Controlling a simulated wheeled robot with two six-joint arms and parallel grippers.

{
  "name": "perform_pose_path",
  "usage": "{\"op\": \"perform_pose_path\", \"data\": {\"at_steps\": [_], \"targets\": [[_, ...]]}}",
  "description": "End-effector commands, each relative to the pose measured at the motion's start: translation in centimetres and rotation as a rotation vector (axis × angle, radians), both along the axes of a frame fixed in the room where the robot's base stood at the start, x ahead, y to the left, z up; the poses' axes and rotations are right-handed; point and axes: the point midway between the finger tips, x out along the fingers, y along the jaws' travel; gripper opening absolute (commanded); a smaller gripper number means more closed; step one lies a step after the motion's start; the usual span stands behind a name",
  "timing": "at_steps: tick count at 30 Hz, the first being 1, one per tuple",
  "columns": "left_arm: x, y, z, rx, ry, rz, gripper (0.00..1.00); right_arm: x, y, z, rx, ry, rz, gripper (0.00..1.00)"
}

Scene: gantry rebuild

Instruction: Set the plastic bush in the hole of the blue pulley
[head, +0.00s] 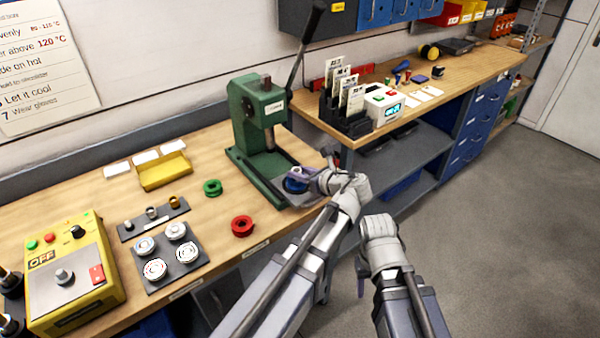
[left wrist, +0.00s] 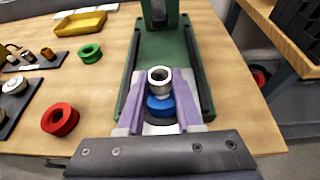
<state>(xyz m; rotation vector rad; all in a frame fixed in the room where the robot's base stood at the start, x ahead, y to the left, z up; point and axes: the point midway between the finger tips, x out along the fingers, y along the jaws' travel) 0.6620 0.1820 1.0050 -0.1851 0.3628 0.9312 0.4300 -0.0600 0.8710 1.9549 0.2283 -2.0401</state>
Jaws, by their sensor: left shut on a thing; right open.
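The blue pulley (head: 294,186) sits on the base of the green press, and it also shows in the left wrist view (left wrist: 160,107). A pale ring-shaped bush (left wrist: 159,76) with a dark bore is between the purple fingers of my left gripper (left wrist: 158,100). It appears upright, over the pulley. I cannot tell whether it touches the pulley or has entered its hole, which is hidden. In the head view, my left gripper (head: 305,178) is at the press, partly covering the pulley. My right gripper (head: 362,277) is open beyond the bench's front edge; its fingers are mostly hidden.
The green press (head: 258,115) stands over the pulley with its lever raised. A green pulley (head: 212,187) and a red pulley (head: 242,226) lie left of it. A dark holder (head: 140,233) with small bushes, a yellow tray (head: 165,172) and a yellow control box (head: 75,270) are further left.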

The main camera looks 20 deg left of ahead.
Motion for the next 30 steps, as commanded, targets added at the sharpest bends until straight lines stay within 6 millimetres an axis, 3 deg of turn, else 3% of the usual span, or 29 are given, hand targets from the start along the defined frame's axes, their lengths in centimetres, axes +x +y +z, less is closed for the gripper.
{"op": "perform_pose_path", "data": {"at_steps": [24,25,30], "targets": [[0.0,0.0,-1.3,0.000,0.000,0.000,0.00,0.0,0.0,-1.3,0.000,0.000,0.000,0.50],[0.0,0.0,-1.3,0.000,0.000,0.000,0.37,0.0,0.0,-1.3,0.000,0.000,0.000,0.50],[0.0,0.0,-1.3,0.000,0.000,0.000,0.56,0.0,0.0,-1.3,0.000,0.000,0.000,0.50]]}}
